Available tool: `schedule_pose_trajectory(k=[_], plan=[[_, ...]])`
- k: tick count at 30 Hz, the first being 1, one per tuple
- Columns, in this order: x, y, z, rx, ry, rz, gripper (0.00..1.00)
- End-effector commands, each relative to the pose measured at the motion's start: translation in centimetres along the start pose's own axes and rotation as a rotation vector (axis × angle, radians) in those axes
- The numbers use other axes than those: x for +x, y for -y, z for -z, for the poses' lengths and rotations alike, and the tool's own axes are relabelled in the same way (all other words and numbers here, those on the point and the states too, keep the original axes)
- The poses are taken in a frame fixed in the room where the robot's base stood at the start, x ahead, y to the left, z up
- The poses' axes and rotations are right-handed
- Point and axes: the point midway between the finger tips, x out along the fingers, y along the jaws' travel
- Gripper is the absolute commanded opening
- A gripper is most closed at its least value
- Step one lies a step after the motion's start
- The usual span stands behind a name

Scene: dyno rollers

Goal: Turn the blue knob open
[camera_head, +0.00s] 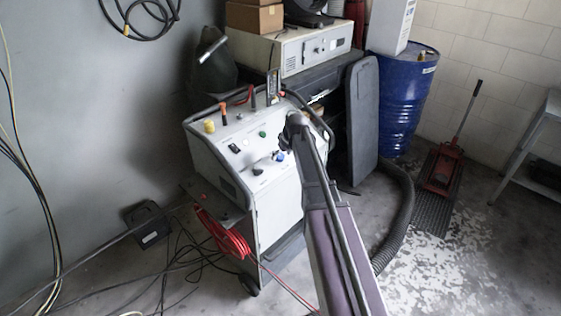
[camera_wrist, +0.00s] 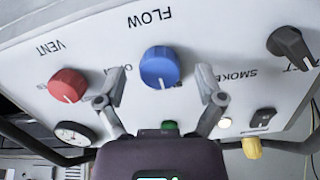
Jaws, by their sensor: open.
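The blue knob (camera_wrist: 160,67) is on the white panel (camera_wrist: 205,40) of the machine, below the upside-down word FLOW in the wrist view. My gripper (camera_wrist: 158,88) is open, with one finger on each side of the knob's lower part in the picture. I cannot tell whether either finger touches it. In the head view the blue knob (camera_head: 280,156) shows small on the machine's sloping front (camera_head: 240,150), with my arm just to its right. The gripper's fingers are too small to make out there.
In the wrist view a red knob (camera_wrist: 67,85) is left of the gripper and a black knob (camera_wrist: 290,46) right. A green button (camera_wrist: 169,126), yellow knob (camera_wrist: 251,148) and gauge (camera_wrist: 73,133) are near. A blue barrel (camera_head: 403,100) and thick hose (camera_head: 400,225) stand right of the machine.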

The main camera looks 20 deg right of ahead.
Motion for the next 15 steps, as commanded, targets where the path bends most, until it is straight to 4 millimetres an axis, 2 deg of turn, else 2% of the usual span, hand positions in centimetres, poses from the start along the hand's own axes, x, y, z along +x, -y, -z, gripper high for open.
schedule_pose_trajectory(k=[4, 15], plan=[[0.91, -0.02, -0.04, 0.000, 0.000, 0.000, 0.87], [1.12, 0.02, 0.02, 0.000, 0.000, 0.000, 0.87]])
